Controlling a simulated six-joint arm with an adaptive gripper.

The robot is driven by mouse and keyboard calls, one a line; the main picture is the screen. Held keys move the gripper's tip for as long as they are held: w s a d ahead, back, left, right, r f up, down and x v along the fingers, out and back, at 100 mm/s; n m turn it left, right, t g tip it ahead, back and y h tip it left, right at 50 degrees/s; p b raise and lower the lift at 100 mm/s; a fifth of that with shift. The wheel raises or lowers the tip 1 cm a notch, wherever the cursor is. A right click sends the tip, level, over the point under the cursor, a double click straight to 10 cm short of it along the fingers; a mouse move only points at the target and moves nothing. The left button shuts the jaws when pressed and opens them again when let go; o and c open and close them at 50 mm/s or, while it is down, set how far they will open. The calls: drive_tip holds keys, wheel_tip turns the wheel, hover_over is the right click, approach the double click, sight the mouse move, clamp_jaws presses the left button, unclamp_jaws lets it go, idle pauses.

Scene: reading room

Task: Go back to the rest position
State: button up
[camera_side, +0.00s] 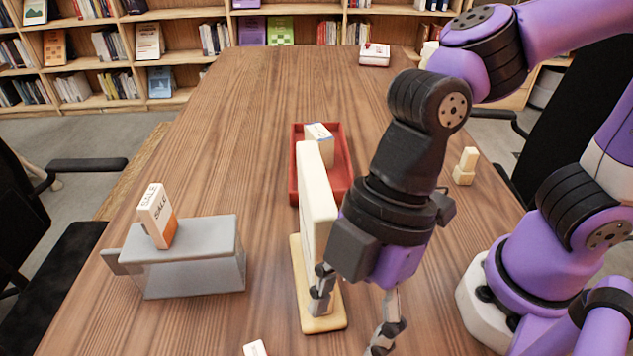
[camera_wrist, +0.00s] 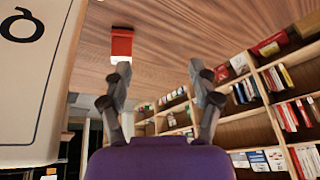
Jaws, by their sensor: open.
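My gripper (camera_side: 352,318) hangs low over the front right of the table, beside a cream upright board on a wooden base (camera_side: 316,195). Its fingers are spread and nothing shows between them. In the side view the left finger overlaps the board, and I cannot tell if they touch. A cream panel with a dark character (camera_wrist: 30,75) fills the left edge of that view, close to the left finger.
The wooden table (camera_side: 262,110) also holds a red tray (camera_side: 342,182) with a small box (camera_side: 319,140), a grey block (camera_side: 200,272) bearing a SALE box (camera_side: 157,215), cream pieces (camera_side: 465,166) at right, and a red-and-white box (camera_side: 374,55) at the far end. The left middle is clear.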

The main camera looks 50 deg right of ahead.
drive_tip(key=w+d+r+m+t+h, duration=0.2)
drive_tip(key=w+d+m+t, duration=0.1)
drive_tip(key=d+m, duration=0.5)
drive_tip(key=w+d+r+m+t+h, duration=0.2)
drive_tip(key=d+m, duration=0.6)
drive_tip(key=d, duration=0.6)
drive_tip(key=w+r+t, duration=0.1)
drive_tip(key=w, duration=0.1)
drive_tip(key=shift+w+d+r+m, duration=0.2)
drive_tip(key=shift+w+m, duration=0.1)
drive_tip(key=shift+m, duration=0.1)
